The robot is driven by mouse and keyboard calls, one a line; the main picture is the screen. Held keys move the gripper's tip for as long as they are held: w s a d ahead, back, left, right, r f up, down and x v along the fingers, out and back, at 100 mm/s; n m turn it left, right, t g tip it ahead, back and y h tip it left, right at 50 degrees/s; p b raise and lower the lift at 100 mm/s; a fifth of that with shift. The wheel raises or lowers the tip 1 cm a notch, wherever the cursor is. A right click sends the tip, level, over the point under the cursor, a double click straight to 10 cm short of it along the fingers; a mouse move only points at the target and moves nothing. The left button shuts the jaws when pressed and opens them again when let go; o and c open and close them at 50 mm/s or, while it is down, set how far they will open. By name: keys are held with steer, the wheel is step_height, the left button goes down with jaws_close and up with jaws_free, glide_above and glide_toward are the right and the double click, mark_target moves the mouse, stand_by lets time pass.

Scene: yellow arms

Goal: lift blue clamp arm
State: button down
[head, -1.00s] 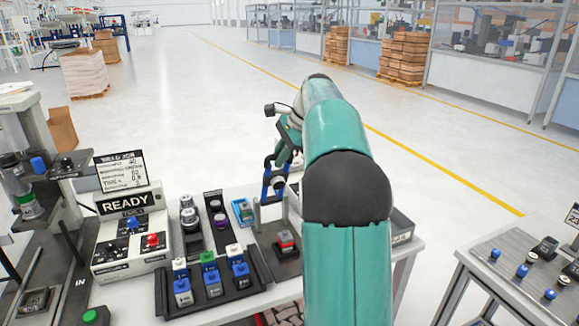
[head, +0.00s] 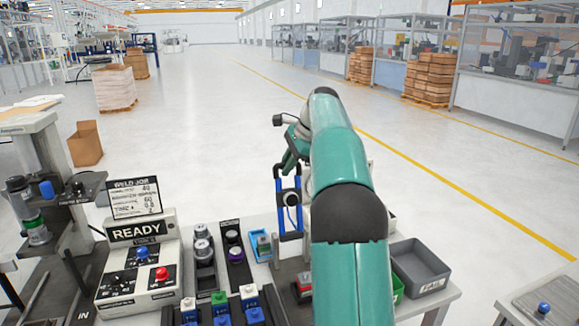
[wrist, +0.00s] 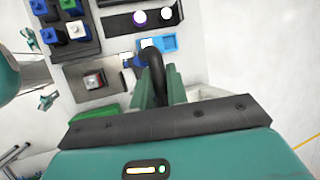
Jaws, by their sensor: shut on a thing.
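The blue clamp arm (head: 279,213) stands about upright in the head view, a blue frame with a dark round part in its middle. My gripper (head: 294,160) is at its upper end, partly hidden behind my own teal arm. In the wrist view, the green fingers of my gripper (wrist: 160,88) are closed around a black curved handle (wrist: 153,65). The clamp arm's lower end is close to the bench top, and I cannot tell whether it touches. Its base is partly hidden by my arm.
A light blue tray (head: 261,244) sits just left of the clamp arm. A fixture with a red block (head: 304,283) lies in front. A grey bin (head: 419,267) stands at right. The READY control box (head: 138,270) and knob holders fill the left side.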

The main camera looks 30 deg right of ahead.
steer(key=shift+w+d+f, duration=0.1)
steer(key=shift+w+f, duration=0.1)
steer(key=shift+w, duration=0.65)
steer(key=c, duration=1.4)
jaws_free()
steer(key=shift+s, duration=0.1)
steer(key=shift+d+r, duration=0.1)
steer(key=shift+d, duration=0.05)
steer(key=v, duration=0.7)
steer(key=shift+r, duration=0.1)
steer(key=shift+s, duration=0.1)
